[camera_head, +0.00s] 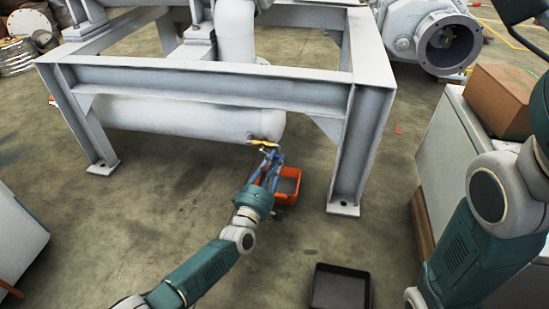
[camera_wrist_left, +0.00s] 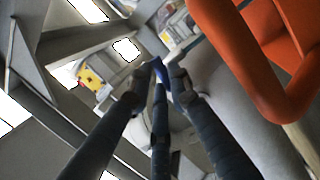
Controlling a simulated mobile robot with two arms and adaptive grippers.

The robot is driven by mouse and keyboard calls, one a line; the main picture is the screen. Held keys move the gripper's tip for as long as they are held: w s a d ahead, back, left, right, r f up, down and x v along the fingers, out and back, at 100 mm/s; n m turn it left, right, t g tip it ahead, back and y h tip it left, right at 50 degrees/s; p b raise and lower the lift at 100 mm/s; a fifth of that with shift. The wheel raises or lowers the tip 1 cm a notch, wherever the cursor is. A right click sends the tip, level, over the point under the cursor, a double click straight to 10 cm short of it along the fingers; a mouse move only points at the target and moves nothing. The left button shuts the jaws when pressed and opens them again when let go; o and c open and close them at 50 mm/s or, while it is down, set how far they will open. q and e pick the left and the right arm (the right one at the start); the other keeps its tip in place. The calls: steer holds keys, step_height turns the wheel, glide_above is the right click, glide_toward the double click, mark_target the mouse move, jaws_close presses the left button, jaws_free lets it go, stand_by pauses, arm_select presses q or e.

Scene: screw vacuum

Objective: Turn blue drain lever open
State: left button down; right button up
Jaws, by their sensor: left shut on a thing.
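The blue drain lever (camera_wrist_left: 161,71) shows in the left wrist view as a small blue piece between my left fingertips; most of it is hidden by the fingers. My left gripper (camera_head: 271,160) is shut on it, under the right end of the pale horizontal tank (camera_head: 190,118). In the left wrist view my left gripper (camera_wrist_left: 160,82) has its dark fingers closed in around the blue piece. A yellow-brass fitting (camera_head: 262,142) sits just above the gripper at the tank end. The lever's angle cannot be told. My right arm is at the right edge; its gripper is not in view.
An orange bin (camera_head: 290,184) stands on the floor just behind and right of my left gripper. A grey steel frame (camera_head: 200,85) spans above, with a leg (camera_head: 353,155) to the right. A black tray (camera_head: 340,287) lies on the floor nearer. A cardboard box (camera_head: 497,100) sits at right.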

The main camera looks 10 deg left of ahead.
stand_by(0.3)
arm_select(q)
steer(key=c, duration=1.6)
jaws_free()
steer(key=v, duration=1.2)
steer(key=shift+f, duration=0.1)
